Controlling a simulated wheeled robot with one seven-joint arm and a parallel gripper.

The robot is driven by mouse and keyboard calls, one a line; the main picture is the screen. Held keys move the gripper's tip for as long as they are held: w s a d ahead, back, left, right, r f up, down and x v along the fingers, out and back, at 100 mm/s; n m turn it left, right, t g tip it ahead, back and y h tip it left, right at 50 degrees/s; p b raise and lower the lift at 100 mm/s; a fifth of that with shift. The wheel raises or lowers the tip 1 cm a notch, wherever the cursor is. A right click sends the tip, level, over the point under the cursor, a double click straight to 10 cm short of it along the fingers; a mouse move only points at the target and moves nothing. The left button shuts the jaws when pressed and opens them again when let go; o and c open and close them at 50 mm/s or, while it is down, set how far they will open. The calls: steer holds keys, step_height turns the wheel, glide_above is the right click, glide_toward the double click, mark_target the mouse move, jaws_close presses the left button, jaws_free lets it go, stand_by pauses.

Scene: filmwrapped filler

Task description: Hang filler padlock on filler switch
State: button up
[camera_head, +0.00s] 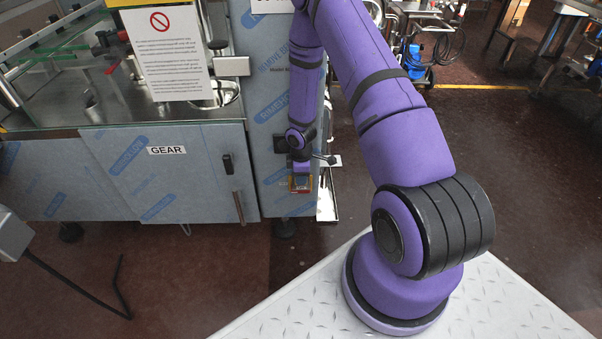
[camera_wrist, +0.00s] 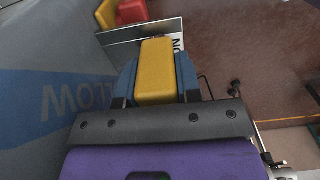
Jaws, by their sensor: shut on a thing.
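My gripper (camera_wrist: 157,82) is shut on a yellow block, the padlock (camera_wrist: 157,70), held between its two blue fingers. The padlock's shackle is not visible. In the wrist view a red and yellow part, seemingly the switch (camera_wrist: 128,12), shows at the top edge, beyond the padlock and a little to its left. It is cut off by the frame. In the head view my gripper (camera_head: 301,178) hangs low beside the front of a steel cabinet, with a small red and yellow patch at its tip. I cannot tell whether padlock and switch touch.
A grey plate (camera_wrist: 117,34) with partly hidden black lettering lies behind the padlock. The film-wrapped cabinet (camera_head: 272,110) stands close to my gripper. A door labelled GEAR (camera_head: 165,180) is to its left. Open dark floor (camera_head: 530,150) lies to the right.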

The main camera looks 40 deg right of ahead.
steer(key=shift+f, duration=0.45)
stand_by(1.1)
steer(key=o, duration=1.1)
step_height(320, 180, up, 11)
steer(key=shift+f, duration=0.1)
